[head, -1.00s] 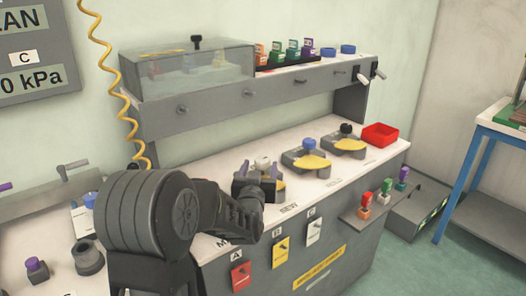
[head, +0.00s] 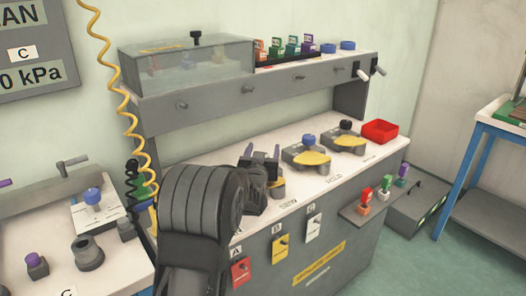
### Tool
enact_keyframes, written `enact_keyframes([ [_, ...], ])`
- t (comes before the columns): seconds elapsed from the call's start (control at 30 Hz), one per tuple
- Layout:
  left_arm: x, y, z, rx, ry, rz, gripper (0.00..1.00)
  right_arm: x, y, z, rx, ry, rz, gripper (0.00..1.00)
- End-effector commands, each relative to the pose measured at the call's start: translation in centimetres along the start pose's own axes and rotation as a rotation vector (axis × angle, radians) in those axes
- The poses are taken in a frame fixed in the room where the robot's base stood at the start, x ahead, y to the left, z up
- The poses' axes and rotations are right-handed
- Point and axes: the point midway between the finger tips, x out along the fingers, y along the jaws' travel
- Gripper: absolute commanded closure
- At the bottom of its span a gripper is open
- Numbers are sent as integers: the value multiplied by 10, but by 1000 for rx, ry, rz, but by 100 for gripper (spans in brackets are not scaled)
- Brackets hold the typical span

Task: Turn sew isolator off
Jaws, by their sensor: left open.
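The sew isolator (head: 279,190) sits on the white bench top behind the SEW label (head: 290,203). Only its right edge, with a bit of yellow, shows; its knob is hidden behind my left gripper. My left gripper (head: 262,153) is open, with its two fingers apart, over or just in front of the isolator. I cannot tell whether it touches the knob. My right gripper is not in view.
Two more isolators with yellow plates, one with a blue knob (head: 309,140) and one with a black knob (head: 346,125), stand to the right. A red tray (head: 380,131) lies beyond them. A grey shelf (head: 240,92) overhangs the back. Coloured tags (head: 240,271) hang on the front.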

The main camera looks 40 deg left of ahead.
Motion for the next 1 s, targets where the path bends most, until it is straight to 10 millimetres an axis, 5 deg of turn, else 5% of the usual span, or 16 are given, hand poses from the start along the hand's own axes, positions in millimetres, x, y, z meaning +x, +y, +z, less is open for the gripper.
enact_keyframes([
  [0.17,0,0,0,0,0,0,38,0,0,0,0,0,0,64],
  [0.9,0,0,0,-1,0,0,98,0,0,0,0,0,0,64],
  [1.0,0,0,0,-1,0,0,100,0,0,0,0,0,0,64],
])
